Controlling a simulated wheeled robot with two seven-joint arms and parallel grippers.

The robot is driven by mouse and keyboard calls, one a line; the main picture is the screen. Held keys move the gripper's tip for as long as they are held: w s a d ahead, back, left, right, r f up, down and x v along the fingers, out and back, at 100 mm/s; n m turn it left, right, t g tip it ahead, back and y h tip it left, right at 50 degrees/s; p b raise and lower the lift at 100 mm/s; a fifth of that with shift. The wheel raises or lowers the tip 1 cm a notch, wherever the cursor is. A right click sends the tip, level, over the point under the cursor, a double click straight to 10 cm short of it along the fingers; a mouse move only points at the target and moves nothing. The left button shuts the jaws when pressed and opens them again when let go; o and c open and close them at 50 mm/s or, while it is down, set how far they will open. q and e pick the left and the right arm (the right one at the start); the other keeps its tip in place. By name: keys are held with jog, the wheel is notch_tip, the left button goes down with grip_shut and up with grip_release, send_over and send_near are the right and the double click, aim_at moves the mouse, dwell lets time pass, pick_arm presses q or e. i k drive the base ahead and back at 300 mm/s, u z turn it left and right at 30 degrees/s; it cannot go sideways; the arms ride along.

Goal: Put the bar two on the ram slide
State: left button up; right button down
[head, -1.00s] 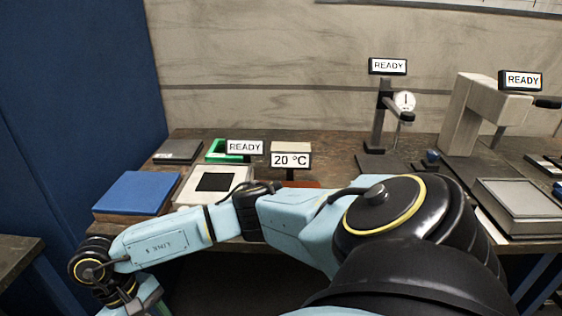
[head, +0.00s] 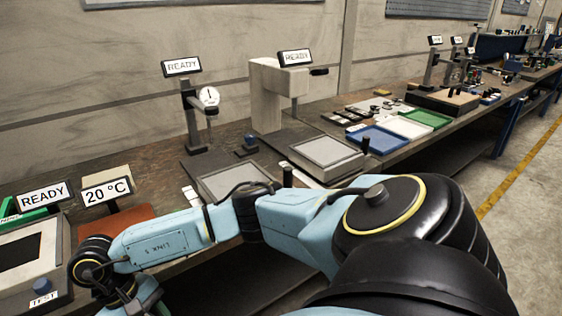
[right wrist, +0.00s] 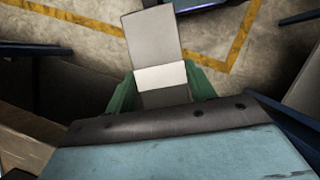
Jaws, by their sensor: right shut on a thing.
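In the right wrist view my right gripper (right wrist: 161,88) has its green fingers closed on either side of a flat grey bar (right wrist: 152,38) with a white band across it. The bar sticks out past the fingers, above the floor. In the head view my right arm reaches left in front of the bench, and its hand is mostly cut off at the lower left; the bar is not visible there. A beige C-shaped press (head: 268,95) with a READY display and a vertical ram (head: 294,107) stands on the bench; I cannot tell which part is the ram slide. My left gripper is not in view.
The bench (head: 155,165) carries a dial gauge stand (head: 190,115), grey plates (head: 327,152), and blue (head: 377,139) and green (head: 425,118) trays. A 20 °C display (head: 106,191) stands at the left. Open floor (head: 535,190) lies at the right.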

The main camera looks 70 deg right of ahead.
aim_at(325, 150)
jog(key=z, duration=1.75)
jog(key=i, duration=0.25)
